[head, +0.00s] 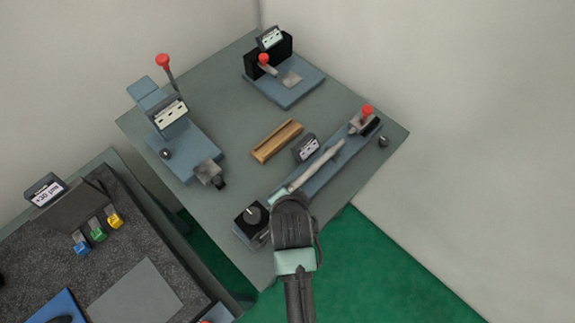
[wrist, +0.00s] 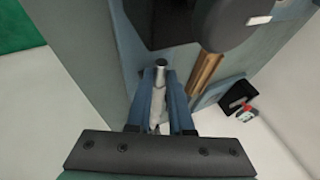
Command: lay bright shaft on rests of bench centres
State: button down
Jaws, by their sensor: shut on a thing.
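The bright shaft (head: 322,162) is a pale rod lying lengthwise over the blue bed of the bench centres (head: 345,152). My gripper (head: 279,195) is at the shaft's near left end, with my dark wrist covering part of the bench centres. In the wrist view, my gripper (wrist: 160,112) is shut on the shaft (wrist: 160,74), whose rounded end shows between the two fingers. The bench centres have a dark block with a round knob (head: 252,214) at the left and a red-knobbed tailstock (head: 366,112) at the right. I cannot tell whether the shaft touches the rests.
A wooden holder (head: 277,141) lies behind the bench centres. A blue fixture with a red-topped lever (head: 178,135) stands left, and another blue fixture (head: 285,83) stands at the back. A second bench (head: 150,225) with coloured blocks is at lower left. Bare bench top lies between the fixtures.

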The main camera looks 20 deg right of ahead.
jog(key=shift+w, duration=0.1)
jog(key=c, duration=1.2)
grip_release()
jog(key=shift+f, duration=0.2)
jog(key=shift+c, duration=0.2)
jog(key=o, duration=0.4)
